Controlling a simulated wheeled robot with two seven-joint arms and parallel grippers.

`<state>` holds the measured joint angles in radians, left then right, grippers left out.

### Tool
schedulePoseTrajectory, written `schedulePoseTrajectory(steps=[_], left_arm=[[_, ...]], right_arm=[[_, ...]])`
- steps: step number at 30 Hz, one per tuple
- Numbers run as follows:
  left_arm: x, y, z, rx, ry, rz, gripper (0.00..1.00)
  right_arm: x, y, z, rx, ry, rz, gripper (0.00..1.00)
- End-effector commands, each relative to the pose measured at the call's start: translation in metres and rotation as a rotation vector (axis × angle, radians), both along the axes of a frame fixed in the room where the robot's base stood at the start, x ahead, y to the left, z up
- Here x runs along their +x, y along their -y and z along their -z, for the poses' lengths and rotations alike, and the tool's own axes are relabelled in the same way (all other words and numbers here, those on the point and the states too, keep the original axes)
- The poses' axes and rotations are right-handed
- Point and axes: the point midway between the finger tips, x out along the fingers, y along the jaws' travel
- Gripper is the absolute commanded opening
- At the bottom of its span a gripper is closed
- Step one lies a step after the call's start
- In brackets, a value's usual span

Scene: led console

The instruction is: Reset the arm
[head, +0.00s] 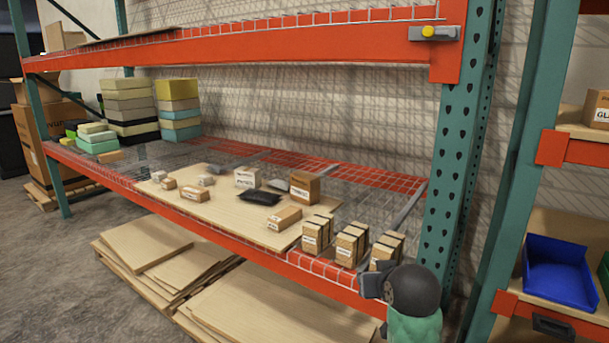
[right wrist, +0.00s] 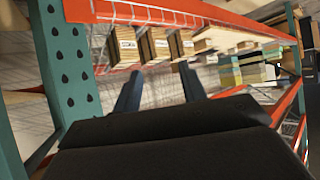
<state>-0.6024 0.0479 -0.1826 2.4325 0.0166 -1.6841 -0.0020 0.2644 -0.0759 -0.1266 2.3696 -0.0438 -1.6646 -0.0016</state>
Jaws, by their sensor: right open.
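My right arm shows at the bottom right of the head view, in front of the shelf's front beam near the green upright. My right gripper (right wrist: 158,82) shows in the right wrist view with its two dark fingers apart and nothing between them. Small cardboard boxes (right wrist: 153,45) on the shelf lie beyond its fingertips, apart from them. In the head view these boxes (head: 350,245) stand in short rows at the shelf's right end. My left gripper is in neither view.
The orange shelf beam (head: 225,235) and the green upright (head: 455,190) are close to my right arm. A grey unit with a yellow button (head: 432,32) sits on the upper beam. A blue bin (head: 557,275) stands on the right rack. Wooden boards (head: 145,243) lie below the shelf.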

Motion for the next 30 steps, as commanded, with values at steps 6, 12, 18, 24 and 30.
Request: schedulePoseTrajectory(steps=[6, 12, 18, 24, 30], left_arm=[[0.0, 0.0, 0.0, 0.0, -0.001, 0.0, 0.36], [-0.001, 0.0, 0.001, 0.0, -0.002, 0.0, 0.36], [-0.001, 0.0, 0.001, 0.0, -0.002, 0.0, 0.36], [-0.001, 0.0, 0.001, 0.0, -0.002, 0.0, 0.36], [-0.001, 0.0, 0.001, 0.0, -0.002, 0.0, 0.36]], right_arm=[[-0.047, -0.004, 0.081, -0.011, -0.146, -0.042, 0.42], [-0.094, -0.006, 0.145, -0.019, -0.261, -0.069, 0.42], [-0.147, -0.005, 0.205, -0.033, -0.383, -0.084, 0.42], [-0.206, -0.003, 0.26, -0.047, -0.51, -0.096, 0.42], [-0.271, 0.0, 0.31, -0.059, -0.644, -0.106, 0.42]])
